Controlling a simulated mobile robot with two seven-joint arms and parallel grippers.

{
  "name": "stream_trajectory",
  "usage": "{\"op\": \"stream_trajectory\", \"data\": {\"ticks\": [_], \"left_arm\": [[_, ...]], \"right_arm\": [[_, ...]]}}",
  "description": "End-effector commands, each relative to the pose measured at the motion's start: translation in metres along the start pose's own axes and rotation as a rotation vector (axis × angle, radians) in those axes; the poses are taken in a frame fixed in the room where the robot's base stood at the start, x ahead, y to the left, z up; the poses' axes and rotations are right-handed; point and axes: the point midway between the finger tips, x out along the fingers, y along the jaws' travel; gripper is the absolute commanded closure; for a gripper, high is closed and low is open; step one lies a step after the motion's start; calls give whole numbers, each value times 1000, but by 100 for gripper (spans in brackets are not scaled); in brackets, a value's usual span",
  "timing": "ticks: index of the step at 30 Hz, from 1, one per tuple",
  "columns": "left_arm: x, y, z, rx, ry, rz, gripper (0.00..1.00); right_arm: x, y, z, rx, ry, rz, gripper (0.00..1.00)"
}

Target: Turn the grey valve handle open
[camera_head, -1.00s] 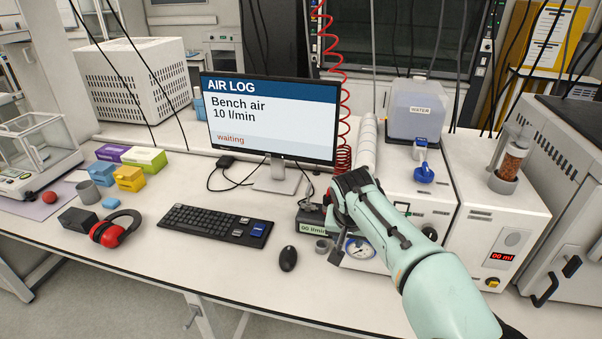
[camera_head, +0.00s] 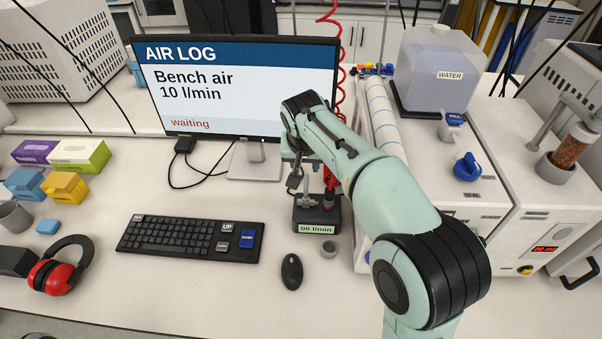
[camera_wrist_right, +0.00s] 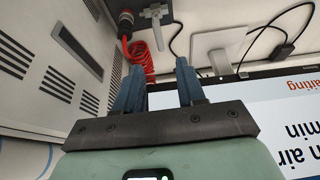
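The grey valve handle (camera_head: 306,201) sits on top of a small dark flow box (camera_head: 316,219) marked "00 l/min", beside a red coiled hose. In the right wrist view the handle (camera_wrist_right: 154,14) shows at the top, beyond the fingertips and apart from them. My right gripper (camera_wrist_right: 160,80) is open, with nothing between its two blue-grey fingers. In the head view my right arm reaches over the bench to just above and behind the box, and its wrist hides part of the gripper. My left gripper is in neither view.
The monitor (camera_head: 240,88) reads "Bench air 10 l/min, waiting" and stands close to the right gripper. A white machine (camera_head: 462,200) stands to the right.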

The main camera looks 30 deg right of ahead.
Motion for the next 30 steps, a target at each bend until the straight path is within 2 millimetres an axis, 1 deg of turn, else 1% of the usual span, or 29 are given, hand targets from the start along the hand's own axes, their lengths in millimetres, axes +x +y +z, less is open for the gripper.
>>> {"op": "stream_trajectory", "data": {"ticks": [12, 16, 19, 22, 30], "left_arm": [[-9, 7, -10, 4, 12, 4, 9], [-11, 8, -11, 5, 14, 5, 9], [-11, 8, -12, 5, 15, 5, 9], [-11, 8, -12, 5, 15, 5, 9], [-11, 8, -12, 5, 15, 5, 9]], "right_arm": [[84, 2, -1, 2, -1, 7, 61], [104, 2, -1, 2, -1, 5, 61], [114, 2, -1, 0, -1, 4, 61], [119, 1, 0, 0, 0, 2, 61], [121, 1, 0, 0, 1, 1, 61]]}}
